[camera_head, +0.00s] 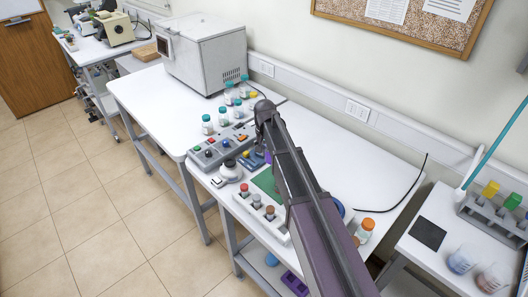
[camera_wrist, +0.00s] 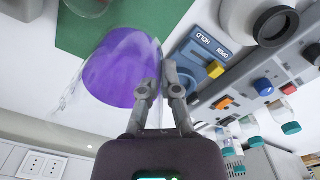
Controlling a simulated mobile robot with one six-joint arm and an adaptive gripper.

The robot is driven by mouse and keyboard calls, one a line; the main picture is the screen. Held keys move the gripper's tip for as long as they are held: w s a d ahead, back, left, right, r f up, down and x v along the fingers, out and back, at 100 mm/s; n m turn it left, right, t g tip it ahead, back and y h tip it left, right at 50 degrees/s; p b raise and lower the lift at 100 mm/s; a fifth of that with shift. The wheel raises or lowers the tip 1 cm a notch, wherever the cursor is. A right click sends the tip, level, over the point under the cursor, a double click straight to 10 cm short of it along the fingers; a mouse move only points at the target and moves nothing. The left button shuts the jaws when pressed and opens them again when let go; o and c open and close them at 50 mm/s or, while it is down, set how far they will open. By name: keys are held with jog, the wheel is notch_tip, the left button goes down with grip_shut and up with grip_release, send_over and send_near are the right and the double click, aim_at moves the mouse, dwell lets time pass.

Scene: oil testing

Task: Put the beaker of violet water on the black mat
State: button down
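The beaker of violet water (camera_wrist: 118,68) is clear glass and shows large in the wrist view, against a green mat and white table. My gripper (camera_wrist: 160,82) is beside it, its fingers close together at the beaker's right edge, seemingly pinching the glass wall. Whether the beaker is lifted is unclear. In the head view my arm hides most of it; my gripper (camera_head: 266,140) is over the middle table. The black mat (camera_head: 428,234) lies bare on the right-hand table.
Two beakers, bluish (camera_head: 462,260) and reddish (camera_head: 493,278), stand near the mat, with a grey rack (camera_head: 490,215) behind. A control panel (camera_head: 222,148), several capped bottles and an orange-capped jar (camera_head: 364,231) surround my arm. A gap separates the two tables.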

jog(key=shift+r+p, duration=1.7)
jog(key=shift+s+f, duration=0.1)
